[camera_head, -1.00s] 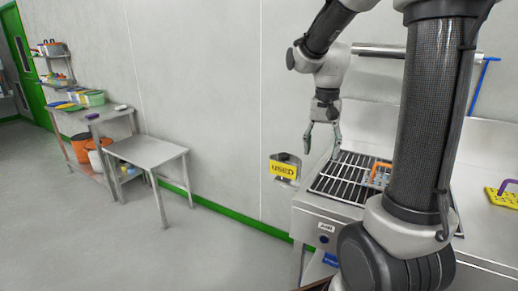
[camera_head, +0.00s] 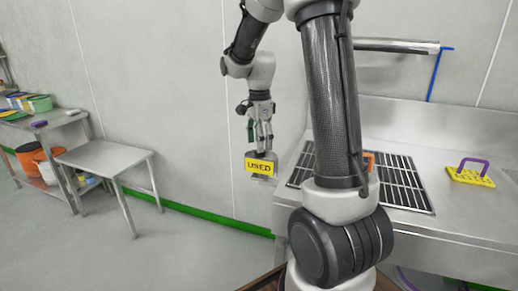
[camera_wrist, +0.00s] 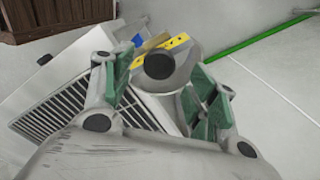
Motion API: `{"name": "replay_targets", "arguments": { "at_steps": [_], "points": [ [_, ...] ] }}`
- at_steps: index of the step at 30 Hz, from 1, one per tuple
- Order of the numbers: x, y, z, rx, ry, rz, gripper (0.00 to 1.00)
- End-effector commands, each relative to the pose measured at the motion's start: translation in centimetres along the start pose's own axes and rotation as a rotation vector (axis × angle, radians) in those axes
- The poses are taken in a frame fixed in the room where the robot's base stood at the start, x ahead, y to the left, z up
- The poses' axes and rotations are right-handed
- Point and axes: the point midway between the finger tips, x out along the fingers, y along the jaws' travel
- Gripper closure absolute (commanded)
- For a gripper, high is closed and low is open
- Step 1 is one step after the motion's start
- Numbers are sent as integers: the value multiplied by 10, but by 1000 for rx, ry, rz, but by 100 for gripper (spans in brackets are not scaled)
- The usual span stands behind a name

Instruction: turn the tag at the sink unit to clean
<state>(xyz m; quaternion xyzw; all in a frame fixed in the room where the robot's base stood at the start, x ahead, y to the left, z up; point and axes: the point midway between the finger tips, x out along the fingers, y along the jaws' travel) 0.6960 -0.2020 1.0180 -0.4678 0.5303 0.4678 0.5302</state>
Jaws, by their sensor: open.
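The tag (camera_head: 260,166) is a yellow plate reading USED, on a small grey holder at the left end of the sink unit (camera_head: 440,225). In the wrist view the tag (camera_wrist: 178,42) shows as a yellow strip beside a round grey part with a dark centre (camera_wrist: 159,66). My gripper (camera_head: 264,147) is open and points down just above the tag in the head view. In the wrist view the green-padded fingers of my gripper (camera_wrist: 160,92) stand apart on either side of the round part. I cannot tell whether they touch it.
A slatted black rack (camera_head: 405,185) lies in the sink top, partly hidden by my arm. A yellow block with a purple handle (camera_head: 470,175) sits at the right. A steel table (camera_head: 105,157) stands at the left. The floor in front of it is clear.

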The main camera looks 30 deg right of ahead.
Motion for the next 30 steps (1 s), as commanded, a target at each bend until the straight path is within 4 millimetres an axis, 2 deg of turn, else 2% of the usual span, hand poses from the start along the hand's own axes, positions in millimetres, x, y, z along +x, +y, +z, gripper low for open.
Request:
{"name": "replay_targets", "arguments": {
  "at_steps": [3,6,15,17,23,24,30],
  "points": [
    [17,0,0,-1,0,3,42],
    [26,0,0,-1,0,2,42],
    [30,0,0,-2,0,0,42],
    [30,0,0,-2,0,0,49],
    [30,0,0,-2,0,0,85],
    [30,0,0,-2,0,0,88],
    [30,0,0,-12,0,0,88]
  ]
}}
